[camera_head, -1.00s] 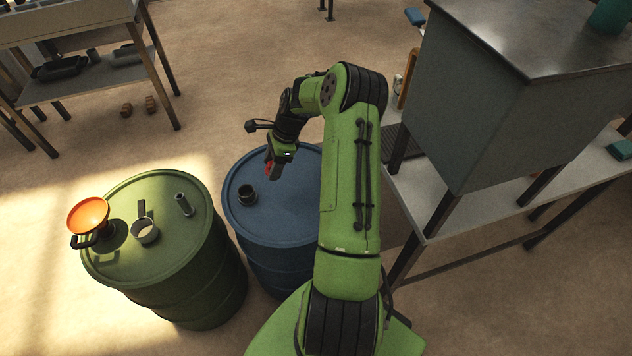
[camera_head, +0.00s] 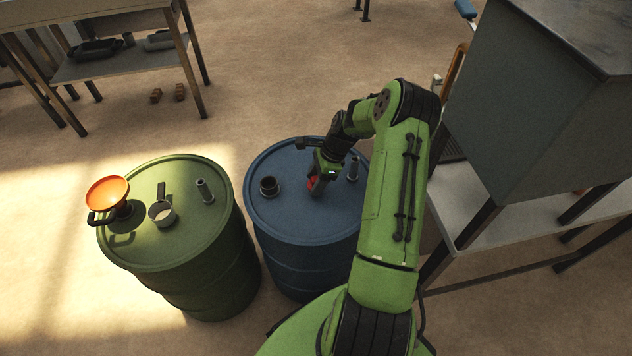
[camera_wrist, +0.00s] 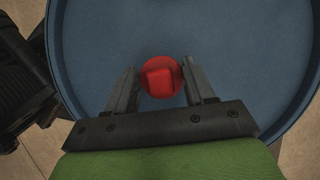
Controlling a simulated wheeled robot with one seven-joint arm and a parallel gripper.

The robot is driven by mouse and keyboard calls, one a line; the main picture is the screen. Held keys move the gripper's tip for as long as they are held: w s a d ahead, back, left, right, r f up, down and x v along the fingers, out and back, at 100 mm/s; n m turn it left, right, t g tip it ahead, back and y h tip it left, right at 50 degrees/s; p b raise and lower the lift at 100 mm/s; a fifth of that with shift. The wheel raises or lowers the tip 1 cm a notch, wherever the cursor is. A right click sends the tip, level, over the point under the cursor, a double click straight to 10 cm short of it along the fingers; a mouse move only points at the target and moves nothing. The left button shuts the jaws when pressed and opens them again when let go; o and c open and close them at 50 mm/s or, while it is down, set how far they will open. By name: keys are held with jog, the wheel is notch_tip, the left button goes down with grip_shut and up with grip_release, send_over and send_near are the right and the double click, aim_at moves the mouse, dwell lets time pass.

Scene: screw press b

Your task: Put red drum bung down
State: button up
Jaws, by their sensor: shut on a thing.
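The red drum bung (camera_wrist: 161,77) is a small red round plug with a raised block on top. My gripper (camera_wrist: 162,82) is shut on it, one finger on each side. In the head view my gripper (camera_head: 315,188) is over the middle of the blue drum's top (camera_head: 288,215), low and close to it. Only a bit of red (camera_head: 311,183) shows there. I cannot tell whether the bung touches the drum top. A dark round neck (camera_head: 268,186) stands on the drum top, left of my gripper.
A grey upright fitting (camera_head: 353,167) stands on the blue drum, right of my gripper. A green drum (camera_head: 160,250) on the left bears an orange funnel (camera_head: 107,192), a cup (camera_head: 162,214) and a metal tube (camera_head: 204,190). A bench with a grey cabinet (camera_head: 530,130) is on the right.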

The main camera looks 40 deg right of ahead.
jog(key=shift+r, duration=0.15)
jog(key=o, duration=1.2)
jog(key=shift+c, duration=0.2)
jog(key=p+v, duration=0.4)
jog(key=v, duration=0.8)
jog(key=a+r+n+h, duration=0.3)
jog(key=a+r+n, duration=0.45)
jog(key=r, duration=0.35)
jog(key=s+a+r+n+t+h, duration=0.2)
jog(key=s+a+r+n, duration=0.8)
jog(key=s+a+r, duration=0.3)
jog(key=s+a+n, duration=0.2)
jog(key=s, duration=0.2)
jog(key=s+a+f+n+t, duration=0.1)
jog(key=s+a+n, duration=0.1)
jog(key=s+n, duration=0.1)
jog(key=shift+s+f+n+t+y, duration=0.15)
jog(key=shift+s+n+t+y, duration=0.2)
jog(key=shift+s, duration=0.55)
